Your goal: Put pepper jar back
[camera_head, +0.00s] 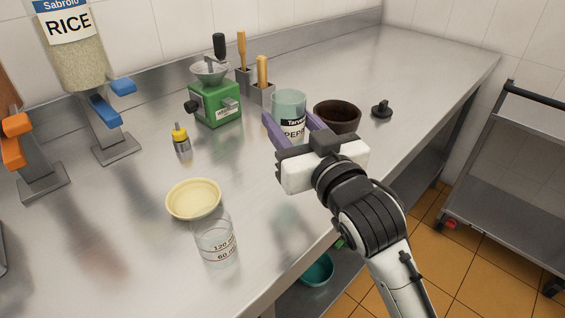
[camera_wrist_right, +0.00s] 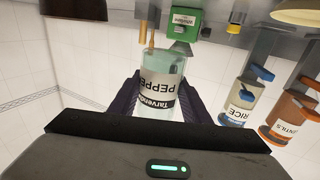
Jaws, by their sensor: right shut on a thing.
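The pepper jar (camera_head: 289,104) is a pale green, see-through jar with a black and white label. It stands upright, or nearly so, over the back middle of the steel counter. My right gripper (camera_head: 290,124) is shut on it, with a purple finger on each side. In the right wrist view the jar (camera_wrist_right: 161,86) sits between the two fingers (camera_wrist_right: 160,95), its label upside down in that picture. I cannot tell whether its base touches the counter. My left gripper is not in view.
A green grinder (camera_head: 214,103) and holders with wooden-handled tools (camera_head: 262,92) stand left of the jar. A dark brown bowl (camera_head: 338,117) and a black lid-like piece (camera_head: 381,109) are to its right. A cream bowl (camera_head: 194,199), measuring cup (camera_head: 216,243) and yellow-topped bottle (camera_head: 181,140) stand in front.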

